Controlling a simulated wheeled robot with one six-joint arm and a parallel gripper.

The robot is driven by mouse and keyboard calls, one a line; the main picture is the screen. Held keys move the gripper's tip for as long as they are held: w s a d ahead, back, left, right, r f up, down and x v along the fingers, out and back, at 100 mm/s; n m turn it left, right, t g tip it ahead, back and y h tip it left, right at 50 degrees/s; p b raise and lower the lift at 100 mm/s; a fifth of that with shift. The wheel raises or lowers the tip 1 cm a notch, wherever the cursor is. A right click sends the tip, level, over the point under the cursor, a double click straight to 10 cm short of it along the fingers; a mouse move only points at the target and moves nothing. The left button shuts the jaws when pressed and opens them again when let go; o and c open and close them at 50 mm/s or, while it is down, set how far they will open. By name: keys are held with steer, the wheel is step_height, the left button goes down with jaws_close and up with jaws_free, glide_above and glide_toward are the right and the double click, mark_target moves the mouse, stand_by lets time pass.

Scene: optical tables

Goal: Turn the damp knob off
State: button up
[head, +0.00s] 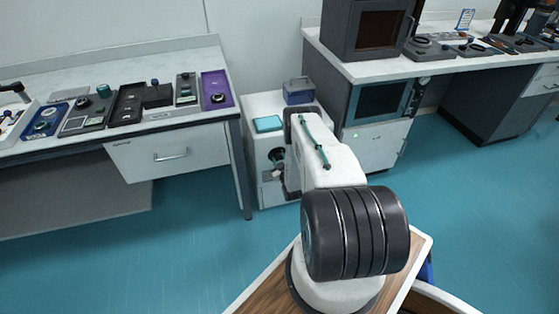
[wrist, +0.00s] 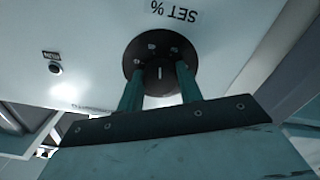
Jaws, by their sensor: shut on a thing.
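A round black knob (wrist: 160,52) with a pale pointer line sits on a white panel in the wrist view. The label above it reads "SET %", upside down in this view. My gripper (wrist: 160,76) has its two teal fingers on either side of the knob's grip, shut on it. The pointer line stands about upright in the picture. In the head view, my arm reaches to the front of a white cabinet (head: 257,180), where a dark round part (head: 277,156) shows beside my wrist. My arm hides part of that front.
A small dark button (wrist: 54,68) with a label sits left of the knob on the panel. In the head view, a teal item (head: 267,124) and a grey-blue box (head: 299,91) are on the cabinet. A bench (head: 180,145) stands left. Teal floor is clear in front.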

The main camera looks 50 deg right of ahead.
steer(key=n, duration=1.4)
steer(key=shift+r+n, duration=0.1)
steer(key=shift+n, duration=0.2)
steer(key=n, duration=0.3)
steer(key=shift+n, duration=0.3)
steer(key=n, duration=0.3)
steer(key=shift+n, duration=0.3)
steer(key=n, duration=0.6)
steer(key=shift+n, duration=0.4)
